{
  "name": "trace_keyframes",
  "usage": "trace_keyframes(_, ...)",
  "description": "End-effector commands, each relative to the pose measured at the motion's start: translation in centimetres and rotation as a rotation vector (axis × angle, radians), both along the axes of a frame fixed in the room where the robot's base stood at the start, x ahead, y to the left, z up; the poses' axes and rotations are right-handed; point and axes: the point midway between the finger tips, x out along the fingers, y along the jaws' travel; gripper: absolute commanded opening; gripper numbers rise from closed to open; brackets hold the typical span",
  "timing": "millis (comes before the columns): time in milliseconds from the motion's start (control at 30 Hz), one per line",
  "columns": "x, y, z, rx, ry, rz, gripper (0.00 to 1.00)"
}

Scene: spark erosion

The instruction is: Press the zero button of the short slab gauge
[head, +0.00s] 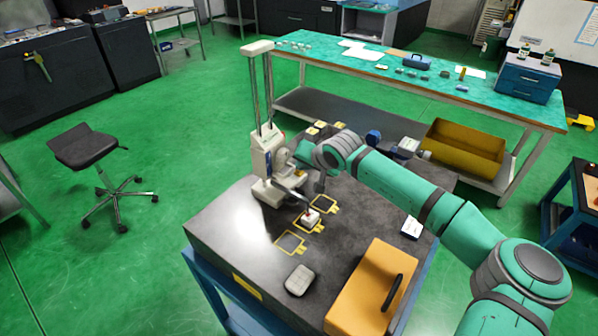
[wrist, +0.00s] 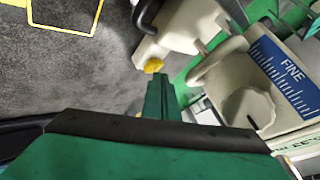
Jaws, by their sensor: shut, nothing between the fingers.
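A white gauge (head: 264,157) with two tall columns stands at the far left corner of the dark slab table. I cannot tell whether it is the short slab gauge. In the wrist view, a pale gauge body (wrist: 248,105) carries a blue FINE scale and a round knob. A small yellow button (wrist: 154,65) sticks out of a pale part just beyond my fingertips. My gripper (wrist: 158,80) is shut and empty, its green fingers pointing at the button. I cannot tell whether they touch it. In the head view my wrist hides part of the gauge area.
The dark slab (head: 232,225) has yellow outlined squares, with a small white block (head: 308,218) on one. A grey rounded object (head: 299,280) and an orange case (head: 368,292) lie at the front. A green-topped bench (head: 400,62) stands behind.

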Motion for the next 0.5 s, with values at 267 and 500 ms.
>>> trace_keyframes(267, 0.0, 0.0, 0.1, 0.0, -0.001, 0.001, 0.0)
trace_keyframes(500, 0.0, 0.5, 1.3, 0.0, -0.002, 0.007, 0.0)
